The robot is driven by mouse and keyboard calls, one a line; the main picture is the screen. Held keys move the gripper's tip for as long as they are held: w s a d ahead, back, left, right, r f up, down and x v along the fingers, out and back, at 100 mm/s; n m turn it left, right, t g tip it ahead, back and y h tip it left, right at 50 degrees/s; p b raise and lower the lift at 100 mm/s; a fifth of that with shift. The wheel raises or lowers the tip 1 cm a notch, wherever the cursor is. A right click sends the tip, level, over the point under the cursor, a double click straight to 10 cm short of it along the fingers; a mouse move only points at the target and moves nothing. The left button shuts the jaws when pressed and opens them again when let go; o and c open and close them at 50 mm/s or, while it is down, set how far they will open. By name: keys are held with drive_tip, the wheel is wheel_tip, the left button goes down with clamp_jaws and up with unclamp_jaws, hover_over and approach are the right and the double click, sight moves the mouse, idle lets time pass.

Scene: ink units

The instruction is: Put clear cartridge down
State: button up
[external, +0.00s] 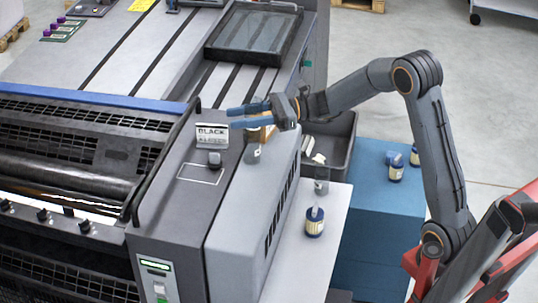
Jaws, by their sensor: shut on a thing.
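My gripper (240,118) reaches left over the grey side housing of the press, with its blue fingers pointing left. It is shut on what looks like the clear cartridge (253,152), a small greyish see-through body hanging just below the fingers. The fingers cover its top, and a tan patch shows beside it. I cannot tell whether its bottom touches the housing. A white BLACK sign (212,136) stands to the left, behind a dark knob (214,159) and a white outlined rectangle (200,174) on the housing top.
A white side table (290,262) holds a blue-topped jar (315,222) and a clear cup-like thing (321,182). A blue cabinet (385,190) carries more small jars (396,167). A dark bin (335,135) stands behind the table. The outlined rectangle is bare.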

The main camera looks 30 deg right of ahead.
drive_tip(key=s+d+f+m+t+h+b, duration=0.1)
drive_tip(key=s+d+m+t+h+b, duration=0.2)
drive_tip(key=d, duration=0.9)
drive_tip(key=s+d+m+t+h+b, duration=0.1)
drive_tip(key=d+m+t+h+b, duration=0.25)
drive_tip(key=d, duration=0.85)
drive_tip(key=shift+n+t+y, duration=0.35)
drive_tip(key=shift+t+y, duration=0.1)
drive_tip(key=shift+y, duration=0.5)
drive_tip(key=shift+a+f, duration=0.15)
drive_tip(key=shift+f, duration=9.1)
drive_tip(key=shift+a+f, duration=0.15)
drive_tip(key=shift+f, duration=9.1)
drive_tip(key=shift+f, duration=0.1)
drive_tip(key=shift+f, duration=0.15)
drive_tip(key=o, duration=0.9)
drive_tip(key=shift+c, duration=0.2)
